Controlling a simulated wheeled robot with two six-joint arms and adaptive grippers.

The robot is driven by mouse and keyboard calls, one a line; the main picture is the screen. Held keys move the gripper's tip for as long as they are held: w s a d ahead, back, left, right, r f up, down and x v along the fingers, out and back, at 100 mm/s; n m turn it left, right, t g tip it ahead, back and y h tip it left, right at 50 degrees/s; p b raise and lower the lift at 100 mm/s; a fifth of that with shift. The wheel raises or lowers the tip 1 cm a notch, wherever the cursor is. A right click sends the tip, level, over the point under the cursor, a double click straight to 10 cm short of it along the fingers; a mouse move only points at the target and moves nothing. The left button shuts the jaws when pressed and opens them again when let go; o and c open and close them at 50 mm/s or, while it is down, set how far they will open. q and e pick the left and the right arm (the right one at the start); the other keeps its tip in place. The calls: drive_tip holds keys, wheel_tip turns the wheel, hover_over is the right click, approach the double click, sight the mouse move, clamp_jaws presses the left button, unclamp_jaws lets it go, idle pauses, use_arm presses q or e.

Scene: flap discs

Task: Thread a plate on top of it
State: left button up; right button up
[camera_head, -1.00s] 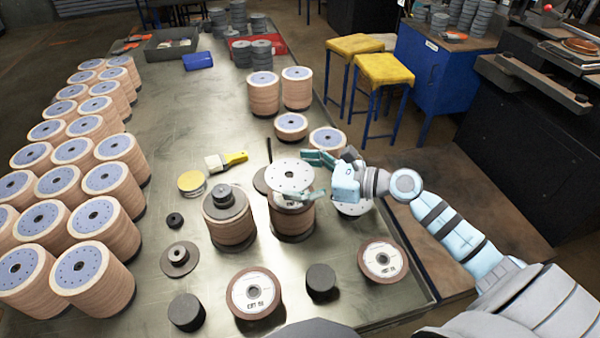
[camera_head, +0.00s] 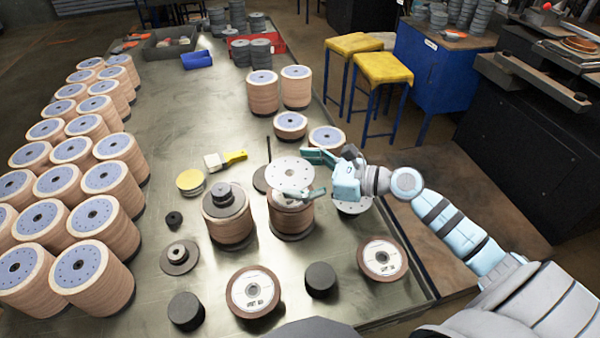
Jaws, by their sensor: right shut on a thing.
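My right gripper (camera_head: 318,173) comes in from the right and is shut on a white round plate (camera_head: 290,170) with small holes. It holds the plate level over a brown stack of flap discs (camera_head: 291,218) in the middle of the table. The plate and the fingers hide the stack's top, so I cannot tell whether they touch. To its left a similar stack (camera_head: 230,228) has a dark plate and hub (camera_head: 222,194) on top. More white plates (camera_head: 352,206) lie partly under my right gripper. My left gripper is not in view.
A thin dark rod (camera_head: 269,149) stands just behind the held plate on a dark base. Loose discs (camera_head: 382,260), a dark cylinder (camera_head: 320,279) and a flanged dark hub (camera_head: 179,257) lie in front. Rows of stacks (camera_head: 103,220) fill the left side.

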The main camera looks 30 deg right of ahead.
drive_tip(key=shift+f+b, duration=1.5)
drive_tip(key=shift+f, duration=0.1)
drive_tip(key=shift+f+b, duration=0.95)
drive_tip(key=o, duration=1.1)
drive_tip(key=shift+c, duration=0.2)
drive_tip(key=shift+o, duration=0.6)
drive_tip(key=shift+r, duration=0.15)
wheel_tip(320, 180, up, 10)
drive_tip(key=shift+f, duration=0.1)
